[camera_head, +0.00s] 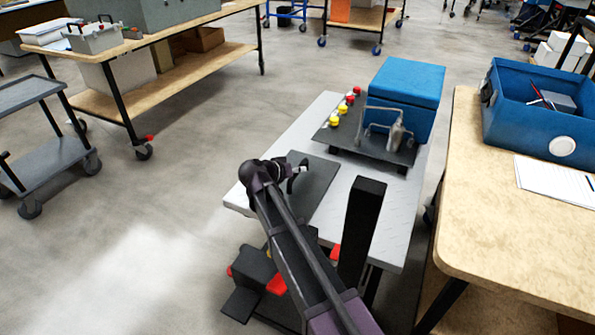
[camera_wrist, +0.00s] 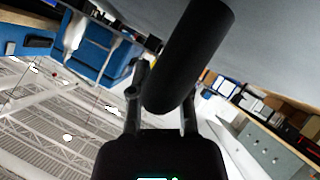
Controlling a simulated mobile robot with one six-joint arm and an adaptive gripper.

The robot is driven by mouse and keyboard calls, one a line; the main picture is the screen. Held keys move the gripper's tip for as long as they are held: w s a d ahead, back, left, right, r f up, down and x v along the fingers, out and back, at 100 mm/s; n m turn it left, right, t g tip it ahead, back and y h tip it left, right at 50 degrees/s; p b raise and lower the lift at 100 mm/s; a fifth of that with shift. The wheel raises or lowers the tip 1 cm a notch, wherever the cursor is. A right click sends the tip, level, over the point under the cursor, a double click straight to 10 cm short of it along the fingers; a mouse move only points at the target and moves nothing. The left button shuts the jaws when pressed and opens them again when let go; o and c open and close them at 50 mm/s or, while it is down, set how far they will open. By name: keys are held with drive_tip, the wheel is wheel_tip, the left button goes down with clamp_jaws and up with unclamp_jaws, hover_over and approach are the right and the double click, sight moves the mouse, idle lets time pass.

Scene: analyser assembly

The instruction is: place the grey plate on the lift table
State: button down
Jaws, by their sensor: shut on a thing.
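The grey plate (camera_head: 318,190) is a dark flat rectangle at the left part of the lift table (camera_head: 395,225). It looks level; I cannot tell whether it rests on the top or hangs just above it. My gripper (camera_head: 296,176) is at the plate, and my arm hides part of the view. In the wrist view my gripper (camera_wrist: 162,108) is shut on a thick black cylindrical part, apparently the handle of the plate. A broad grey surface (camera_wrist: 265,35), likely the plate, fills the upper right there.
A dark panel (camera_head: 375,150) with red and yellow knobs and a metal handle stands at the table's back, before a blue box (camera_head: 408,85). A wooden bench (camera_head: 505,215) with a blue bin (camera_head: 540,115) is at right. Floor at left is clear up to a grey cart (camera_head: 40,165).

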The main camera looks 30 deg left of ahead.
drive_tip(key=shift+f, duration=0.25)
drive_tip(key=c, duration=1)
unclamp_jaws()
drive_tip(key=shift+f, duration=0.1)
drive_tip(key=o, duration=0.4)
